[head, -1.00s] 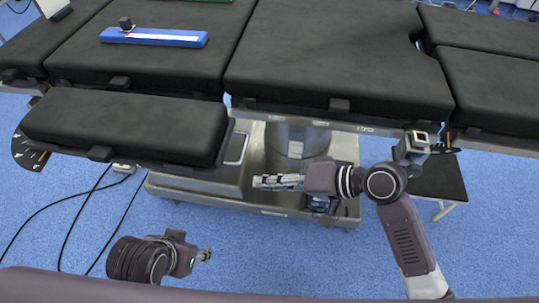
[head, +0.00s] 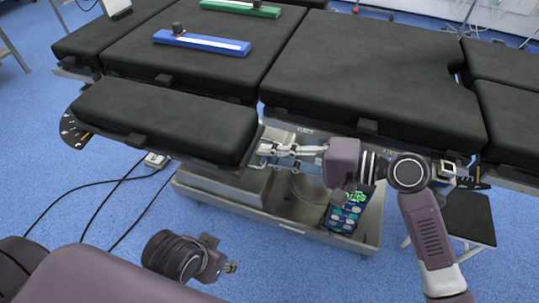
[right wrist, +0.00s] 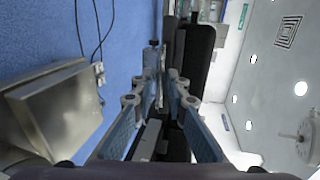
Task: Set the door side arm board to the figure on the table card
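A long black padded arm board (head: 165,118) lies along the near side of the operating table, with a dark marked dial plate (head: 74,130) at its left end. A white card (head: 117,6) stands on the table at the top left; its figure is not readable. My right gripper (head: 266,149) is at the arm board's right end, fingers pointing left. In the right wrist view its fingers (right wrist: 161,85) are apart, with the dark board edge close by; I cannot tell if they touch it. My left gripper (head: 231,267) hangs low over the floor, clear of the board; its fingers are too small to judge.
A blue bar (head: 200,43) and a green bar (head: 240,8), each with a dark knob, lie on the black table pads. Cables (head: 95,190) cross the blue floor.

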